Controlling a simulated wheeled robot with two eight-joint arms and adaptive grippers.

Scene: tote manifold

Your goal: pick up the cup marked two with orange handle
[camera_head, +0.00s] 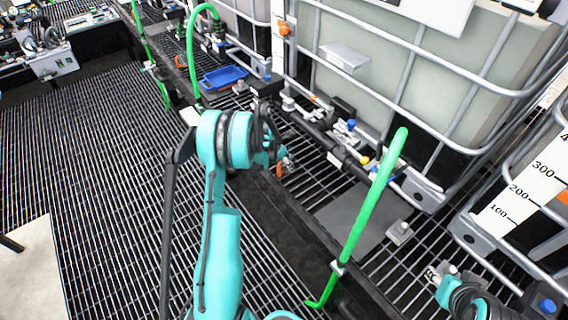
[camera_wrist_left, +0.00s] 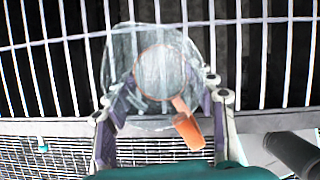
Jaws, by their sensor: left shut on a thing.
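A clear, translucent cup (camera_wrist_left: 150,50) with an orange handle (camera_wrist_left: 188,130) is between the fingers of my left gripper (camera_wrist_left: 165,95) in the left wrist view. The fingers are shut on it from both sides, and the handle points toward the wrist. In the head view my left gripper (camera_head: 287,164) is small and partly hidden by its own arm, with a bit of the orange handle (camera_head: 279,170) showing. No number on the cup can be read. My right gripper (camera_head: 434,274) is at the lower right, apart from the cup, and its jaw opening is too small to tell.
A bright green hose (camera_head: 372,200) rises to the right of my left arm. Caged tanks (camera_head: 400,70) with valves and pipes stand along the back right. A blue tray (camera_head: 225,77) lies further back. Open floor grating (camera_head: 100,160) spreads to the left.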

